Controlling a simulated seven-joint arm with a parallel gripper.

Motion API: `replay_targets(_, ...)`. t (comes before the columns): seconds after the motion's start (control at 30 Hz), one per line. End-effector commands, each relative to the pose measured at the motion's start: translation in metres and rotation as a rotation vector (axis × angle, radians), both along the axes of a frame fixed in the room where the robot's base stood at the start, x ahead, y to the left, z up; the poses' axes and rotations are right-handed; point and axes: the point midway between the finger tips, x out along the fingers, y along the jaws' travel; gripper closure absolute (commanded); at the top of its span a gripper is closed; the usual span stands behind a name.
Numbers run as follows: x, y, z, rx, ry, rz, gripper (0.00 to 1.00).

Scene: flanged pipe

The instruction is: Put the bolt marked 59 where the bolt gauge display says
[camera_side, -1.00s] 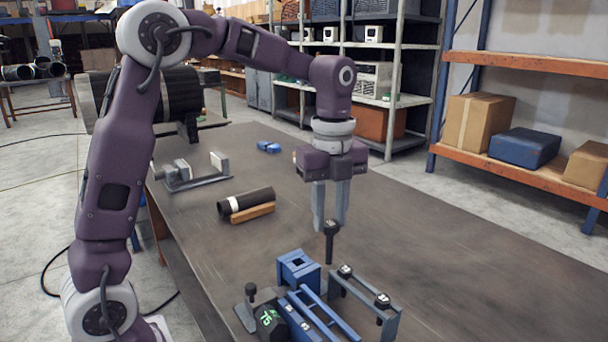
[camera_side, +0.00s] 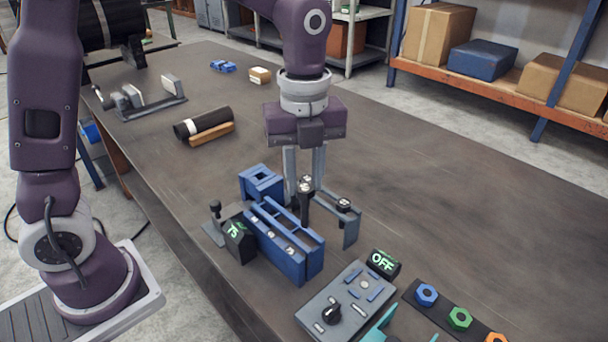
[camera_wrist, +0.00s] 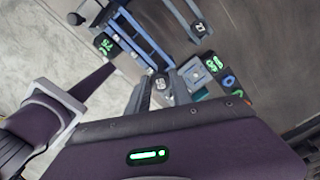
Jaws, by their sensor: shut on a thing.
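My gripper (camera_side: 305,180) points down and is shut on a dark bolt (camera_side: 305,203), held upright just beside the grey rack. Its marking is not readable. The bolt gauge display (camera_side: 240,236) shows green digits that look like 75. A blue slotted rack (camera_side: 310,262) stands just left of the held bolt, with pale marks along it. In the wrist view, a pale bolt top (camera_wrist: 160,84) shows between my fingers.
A blue square block (camera_side: 261,180) stands behind the blue rack. The right of the table is clear.

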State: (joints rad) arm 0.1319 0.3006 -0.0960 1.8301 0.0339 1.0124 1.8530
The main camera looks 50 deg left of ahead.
Motion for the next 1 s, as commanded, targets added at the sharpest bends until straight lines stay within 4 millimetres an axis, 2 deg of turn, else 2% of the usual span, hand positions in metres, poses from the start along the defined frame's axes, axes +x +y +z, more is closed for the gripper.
replay_targets(0.47,0.000,0.000,-0.001,0.000,0.000,0.000,1.00)
replay_targets(0.83,0.000,0.000,-0.021,0.001,0.001,0.000,1.00)
replay_targets(1.0,0.000,0.000,-0.024,0.000,0.000,0.000,1.00)
